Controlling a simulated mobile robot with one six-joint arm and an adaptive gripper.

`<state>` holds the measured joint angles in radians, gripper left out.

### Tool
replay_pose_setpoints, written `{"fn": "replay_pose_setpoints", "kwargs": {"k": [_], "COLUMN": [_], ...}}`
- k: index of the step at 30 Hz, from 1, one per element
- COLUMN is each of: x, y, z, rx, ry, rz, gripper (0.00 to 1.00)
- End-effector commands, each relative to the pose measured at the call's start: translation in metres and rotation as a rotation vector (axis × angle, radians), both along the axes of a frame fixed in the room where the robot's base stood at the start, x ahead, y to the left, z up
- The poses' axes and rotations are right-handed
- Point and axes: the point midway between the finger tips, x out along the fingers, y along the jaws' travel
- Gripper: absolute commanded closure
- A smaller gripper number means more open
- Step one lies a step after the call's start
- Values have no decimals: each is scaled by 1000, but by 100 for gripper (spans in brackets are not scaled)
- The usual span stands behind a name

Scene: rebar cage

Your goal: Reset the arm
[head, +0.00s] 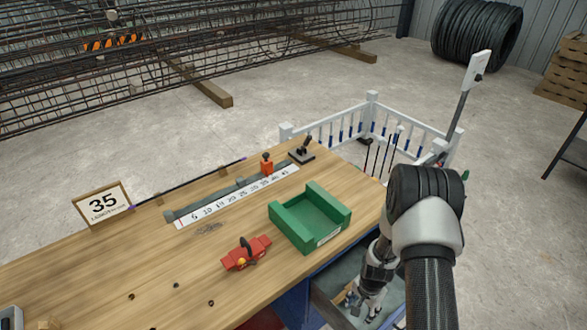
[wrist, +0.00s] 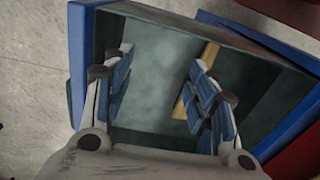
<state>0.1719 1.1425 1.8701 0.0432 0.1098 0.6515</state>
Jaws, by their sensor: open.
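My arm (head: 428,230) reaches down at the right side of the workbench (head: 90,265). My gripper (head: 358,300) points down beside the bench's right edge, over an open grey drawer or bin (head: 328,306). In the wrist view my gripper (wrist: 160,80) is open, its two blue-padded fingers apart with nothing between them. Below the fingers is the blue-rimmed bin (wrist: 78,40) with a grey inside. A light wooden strip (wrist: 190,95) shows inside it, partly hidden by the right finger.
The bench holds a green tray (head: 280,222), a red tool (head: 245,253), a numbered strip (head: 235,197), an orange-red item (head: 267,165) and a "35" sign (head: 103,204). A white railing (head: 310,135) stands behind. Rebar cage (head: 150,60) lies at back left. Open concrete floor lies between.

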Motion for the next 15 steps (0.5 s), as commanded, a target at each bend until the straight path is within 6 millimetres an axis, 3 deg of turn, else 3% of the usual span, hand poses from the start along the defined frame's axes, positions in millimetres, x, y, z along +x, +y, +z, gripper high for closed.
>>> {"fn": "replay_pose_setpoints", "kwargs": {"k": [8,11,15], "x": [22,28,31], "y": [5,8,15], "z": [74,111,183], "rx": [-7,-12,-23], "ry": [-42,-63,-104], "rz": [85,129,213], "gripper": [48,48,48]}}
